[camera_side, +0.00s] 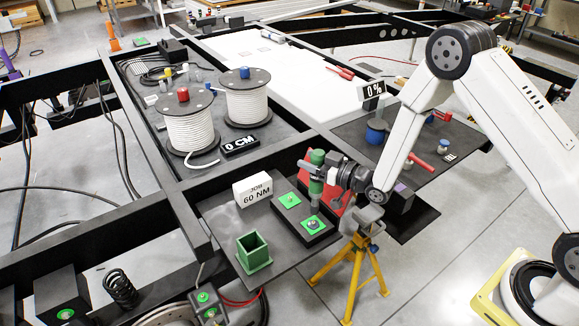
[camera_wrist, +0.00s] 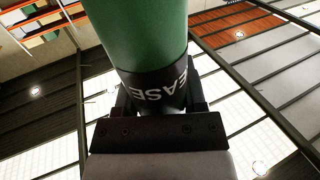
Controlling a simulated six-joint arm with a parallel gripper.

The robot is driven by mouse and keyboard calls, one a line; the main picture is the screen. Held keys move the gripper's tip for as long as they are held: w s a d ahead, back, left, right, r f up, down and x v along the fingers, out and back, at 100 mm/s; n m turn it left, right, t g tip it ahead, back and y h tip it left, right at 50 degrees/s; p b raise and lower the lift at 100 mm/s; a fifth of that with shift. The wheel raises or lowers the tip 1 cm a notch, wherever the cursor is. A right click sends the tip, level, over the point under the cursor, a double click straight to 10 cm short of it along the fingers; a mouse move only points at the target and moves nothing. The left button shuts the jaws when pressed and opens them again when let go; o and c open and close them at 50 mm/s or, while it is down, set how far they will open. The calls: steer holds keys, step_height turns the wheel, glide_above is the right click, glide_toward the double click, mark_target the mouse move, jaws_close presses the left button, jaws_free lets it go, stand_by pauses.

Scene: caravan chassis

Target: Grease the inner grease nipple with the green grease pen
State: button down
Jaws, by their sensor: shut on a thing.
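My gripper (camera_side: 322,172) is shut on the green grease pen (camera_side: 317,158) and holds it upright over the tray. The pen's grey lower end points down at the black block with two green squares. One square (camera_side: 287,198) is at the back left of the block. The other (camera_side: 316,226) is at the front right, with a small metal nipple on it, close below the pen's end. I cannot tell whether the pen touches it. In the wrist view the pen (camera_wrist: 145,35) fills the middle, with white lettering on its black band. Its tip is hidden there.
A green square holder (camera_side: 254,254) stands empty at the front of the tray. A white "60 NM" sign (camera_side: 253,190) stands behind it. Black chassis beams surround the tray. More green-marked fittings (camera_side: 66,314) are at the lower left. Cable reels (camera_side: 190,130) stand behind.

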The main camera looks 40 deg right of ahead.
steer(key=shift+w, duration=0.1)
stand_by(0.3)
steer(key=w+r, duration=0.2)
steer(key=w, duration=0.9)
steer(key=shift+w+r, duration=0.25)
steer(key=shift+w, duration=0.15)
steer(key=shift+f, duration=0.2)
steer(key=shift+f, duration=2.7)
steer(key=shift+s+f, duration=0.1)
steer(key=shift+f, duration=1.1)
stand_by(2.0)
